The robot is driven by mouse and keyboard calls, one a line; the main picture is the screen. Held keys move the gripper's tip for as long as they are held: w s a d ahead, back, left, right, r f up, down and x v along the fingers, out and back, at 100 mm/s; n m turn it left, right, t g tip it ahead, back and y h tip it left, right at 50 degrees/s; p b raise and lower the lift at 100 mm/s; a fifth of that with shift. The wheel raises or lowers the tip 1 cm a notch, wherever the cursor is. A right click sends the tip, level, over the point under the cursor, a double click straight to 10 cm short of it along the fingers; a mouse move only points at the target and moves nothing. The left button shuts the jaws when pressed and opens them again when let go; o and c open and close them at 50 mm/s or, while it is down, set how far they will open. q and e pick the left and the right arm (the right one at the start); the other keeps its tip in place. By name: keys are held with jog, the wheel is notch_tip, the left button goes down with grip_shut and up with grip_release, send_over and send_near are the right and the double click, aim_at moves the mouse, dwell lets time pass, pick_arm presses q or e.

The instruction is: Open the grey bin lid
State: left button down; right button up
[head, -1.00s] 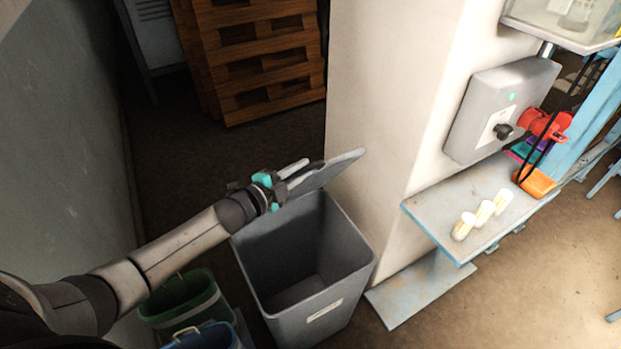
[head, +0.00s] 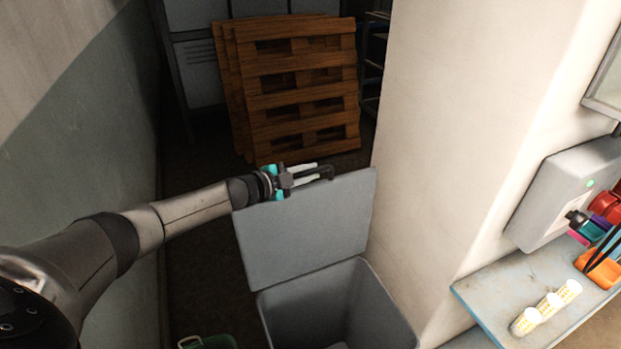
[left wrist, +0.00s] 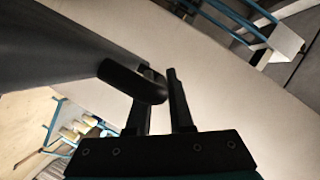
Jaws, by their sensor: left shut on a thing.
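The grey bin (head: 385,318) stands at the bottom of the head view, next to a pale pillar. Its grey lid (head: 305,228) stands steeply up at the bin's back edge, with the bin's mouth uncovered below it. My left gripper (head: 318,173) is at the lid's top edge, its arm coming in from the left. In the left wrist view, its fingers (left wrist: 163,95) are at a dark rounded bar (left wrist: 130,80), which looks like the lid's handle, and are shut on it. The lid's dark surface (left wrist: 50,45) fills the upper left there. My right gripper is not in view.
The pillar (head: 450,140) rises close to the right of the lid. Wooden pallets (head: 300,85) lean behind. A blue-grey shelf (head: 490,295) with small pale items and a grey switch box (head: 560,195) are at right. A green bin (head: 208,342) shows at bottom left.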

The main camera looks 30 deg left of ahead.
pick_arm(q)
jog(key=shift+w+a+f, duration=0.1)
jog(key=shift+w+a, duration=0.1)
jog(key=c, duration=0.8)
grip_release()
jog(key=shift+s, duration=0.1)
jog(key=p+v, duration=0.1)
jog(key=v, duration=1.4)
jog(key=shift+a, duration=0.1)
